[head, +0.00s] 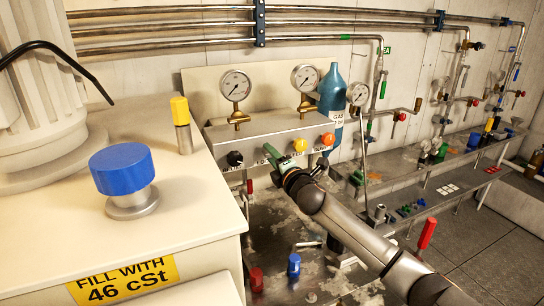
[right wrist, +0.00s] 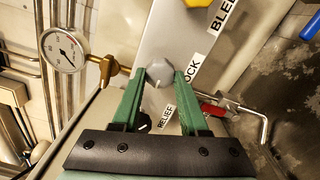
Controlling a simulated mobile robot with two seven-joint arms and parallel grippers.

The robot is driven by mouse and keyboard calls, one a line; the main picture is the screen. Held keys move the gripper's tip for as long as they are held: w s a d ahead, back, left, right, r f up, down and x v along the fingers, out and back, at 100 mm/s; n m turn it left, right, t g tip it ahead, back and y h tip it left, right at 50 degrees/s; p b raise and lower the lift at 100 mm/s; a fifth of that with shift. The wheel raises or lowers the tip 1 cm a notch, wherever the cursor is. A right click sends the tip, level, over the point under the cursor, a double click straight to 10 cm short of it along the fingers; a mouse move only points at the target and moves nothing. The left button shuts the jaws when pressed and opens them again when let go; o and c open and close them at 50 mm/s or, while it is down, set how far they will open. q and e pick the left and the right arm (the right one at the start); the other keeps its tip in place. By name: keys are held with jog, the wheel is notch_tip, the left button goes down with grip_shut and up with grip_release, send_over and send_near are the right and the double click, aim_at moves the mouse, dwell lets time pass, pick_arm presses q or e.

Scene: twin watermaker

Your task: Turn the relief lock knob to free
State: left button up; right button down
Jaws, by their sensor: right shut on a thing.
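The grey lock knob (right wrist: 158,73) sits on the panel beside the "LOCK" label in the right wrist view. My right gripper (right wrist: 161,78) has its two green fingers on either side of the knob, shut on it. In the head view the right gripper (head: 270,152) reaches the front of the metal panel (head: 258,134), between a black knob (head: 235,158) and a yellow knob (head: 300,145). There the lock knob is hidden behind the fingers. The knob's exact pointer angle is hard to read. My left gripper is not in view.
An orange knob (head: 328,138) sits right of the yellow one. Pressure gauges (head: 236,86) stand above the panel. A red-handled valve (right wrist: 214,110) is close to the right finger in the wrist view. A white cabinet with a blue cap (head: 122,168) fills the left.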

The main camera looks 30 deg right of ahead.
jog(key=shift+c, duration=2.2)
grip_release()
jog(key=shift+s, duration=0.1)
jog(key=s+b, duration=0.2)
jog(key=s, duration=1)
jog(key=shift+s+a, duration=0.15)
jog(key=shift+a, duration=0.25)
